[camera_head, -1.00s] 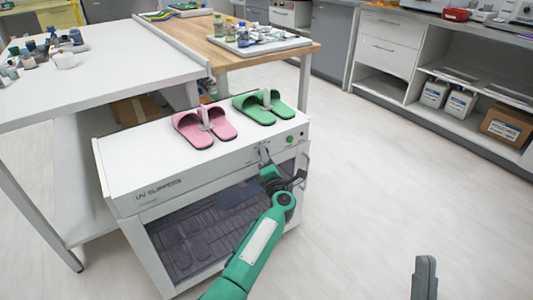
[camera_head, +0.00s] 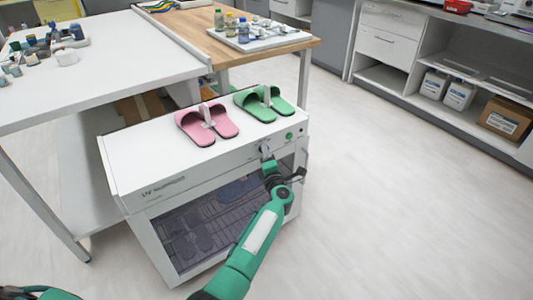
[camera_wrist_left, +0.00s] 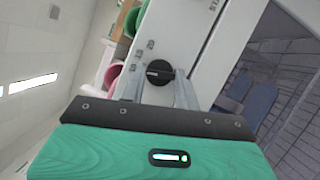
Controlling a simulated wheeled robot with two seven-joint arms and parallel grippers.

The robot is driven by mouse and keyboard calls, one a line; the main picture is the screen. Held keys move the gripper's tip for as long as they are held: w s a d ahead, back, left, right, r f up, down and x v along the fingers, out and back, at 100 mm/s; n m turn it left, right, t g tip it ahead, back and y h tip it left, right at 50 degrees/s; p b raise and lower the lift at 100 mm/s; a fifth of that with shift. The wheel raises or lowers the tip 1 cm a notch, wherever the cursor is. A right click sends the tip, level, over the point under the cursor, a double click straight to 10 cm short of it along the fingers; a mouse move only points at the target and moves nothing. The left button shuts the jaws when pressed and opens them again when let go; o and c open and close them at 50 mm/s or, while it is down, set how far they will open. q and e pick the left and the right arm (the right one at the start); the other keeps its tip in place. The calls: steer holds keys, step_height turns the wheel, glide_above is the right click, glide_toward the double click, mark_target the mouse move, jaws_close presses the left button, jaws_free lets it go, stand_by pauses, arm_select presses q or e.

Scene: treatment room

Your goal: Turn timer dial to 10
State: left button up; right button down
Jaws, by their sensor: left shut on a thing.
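The timer dial (camera_wrist_left: 160,72) is a small round black knob on the white front panel of the UV slipper cabinet (camera_head: 150,160). In the left wrist view it sits between the two grey fingers of my left gripper (camera_wrist_left: 158,92), which is shut on it. In the head view, my left gripper (camera_head: 266,152) is at the cabinet's upper front panel, near its right end, and hides the dial. My right gripper is not in view.
Pink slippers (camera_head: 195,125) and green slippers (camera_head: 255,105) stand on top of the cabinet. A green button (camera_head: 289,136) is right of the gripper. A white table (camera_head: 110,60) adjoins the cabinet behind and left. The floor (camera_head: 400,210) to the right is clear.

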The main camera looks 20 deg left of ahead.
arm_select(q)
steer(key=shift+d+f, duration=0.1)
stand_by(0.3)
steer(key=o, duration=1)
